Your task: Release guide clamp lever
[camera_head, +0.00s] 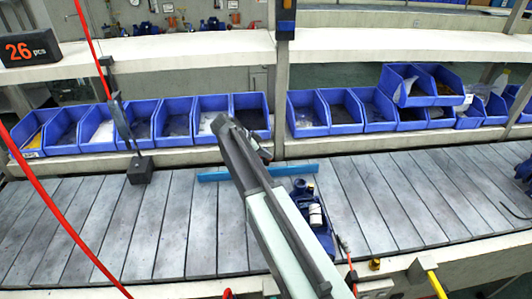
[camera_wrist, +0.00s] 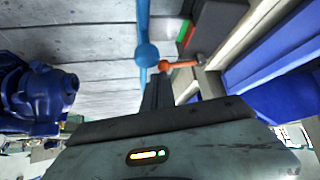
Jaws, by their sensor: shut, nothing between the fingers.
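The orange clamp lever (camera_wrist: 181,65) shows in the wrist view just beyond my fingertips, with a knob at its left end. Whether the fingertips touch either is unclear. In the head view, my arm crosses the blue guide rail (camera_head: 214,174) at the back of the conveyor, and the lever cannot be made out there.
A dark blue pump (camera_head: 318,218) stands on the slatted conveyor (camera_head: 90,215), right of my arm; it shows at left in the wrist view (camera_wrist: 45,95). Blue bins (camera_head: 175,122) line the shelf behind. A red cable (camera_head: 55,205) hangs at left.

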